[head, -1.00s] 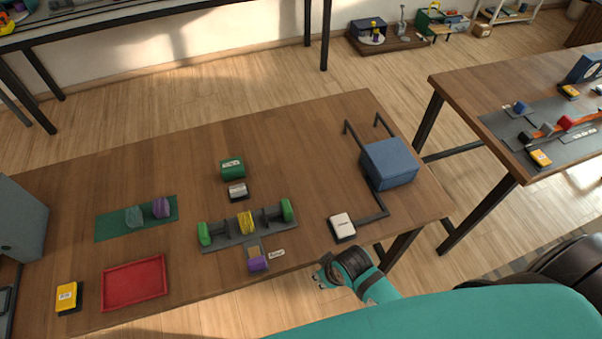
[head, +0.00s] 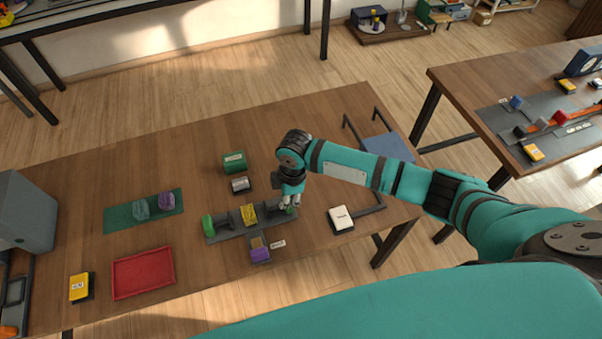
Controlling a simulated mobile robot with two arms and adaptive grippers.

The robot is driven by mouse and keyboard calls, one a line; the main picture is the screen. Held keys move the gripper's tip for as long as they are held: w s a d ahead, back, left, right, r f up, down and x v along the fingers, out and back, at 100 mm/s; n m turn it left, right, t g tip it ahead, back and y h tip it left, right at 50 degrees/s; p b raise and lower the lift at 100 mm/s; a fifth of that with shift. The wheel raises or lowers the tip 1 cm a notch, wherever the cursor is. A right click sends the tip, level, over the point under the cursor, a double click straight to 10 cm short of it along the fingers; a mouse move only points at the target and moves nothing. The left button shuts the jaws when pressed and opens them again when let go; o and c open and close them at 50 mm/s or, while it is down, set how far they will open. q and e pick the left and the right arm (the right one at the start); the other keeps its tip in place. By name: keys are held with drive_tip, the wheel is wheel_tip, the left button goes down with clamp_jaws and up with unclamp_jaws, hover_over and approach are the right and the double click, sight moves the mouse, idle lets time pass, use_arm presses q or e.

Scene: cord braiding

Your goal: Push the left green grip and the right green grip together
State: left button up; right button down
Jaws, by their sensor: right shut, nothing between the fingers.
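The braiding device has a dark grey base (head: 226,235) near the front middle of the table. The left green grip (head: 208,226) stands at its left end. A yellow piece (head: 248,214) sits in its middle. The right green grip, at the right end, is largely hidden by my right gripper (head: 289,207). My right gripper is shut and empty, pointing down at that end. I cannot tell whether it touches the grip. My left gripper is not in view.
A green block (head: 234,162) and a small silver-topped block (head: 240,184) stand behind the device. A purple block (head: 260,256) is in front. A red tray (head: 143,273) lies left, a white-topped block (head: 340,218) right. My right arm covers part of the blue box (head: 383,147).

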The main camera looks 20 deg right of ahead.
drive_tip(key=w+d+r+n+h, duration=0.1)
drive_tip(key=w+d+r, duration=0.2)
drive_tip(key=w+d, duration=0.15)
use_arm(q)
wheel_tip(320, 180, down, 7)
drive_tip(key=b, duration=0.8)
use_arm(e)
drive_tip(key=f, duration=0.5)
drive_tip(key=s+f, duration=0.1)
drive_tip(key=f, duration=0.2)
drive_tip(key=shift+d, duration=0.25)
use_arm(q)
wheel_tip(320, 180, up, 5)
drive_tip(key=p, duration=0.5)
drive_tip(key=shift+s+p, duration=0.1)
drive_tip(key=shift+p, duration=0.3)
use_arm(e)
wheel_tip(320, 180, up, 6)
drive_tip(key=shift+f, duration=0.25)
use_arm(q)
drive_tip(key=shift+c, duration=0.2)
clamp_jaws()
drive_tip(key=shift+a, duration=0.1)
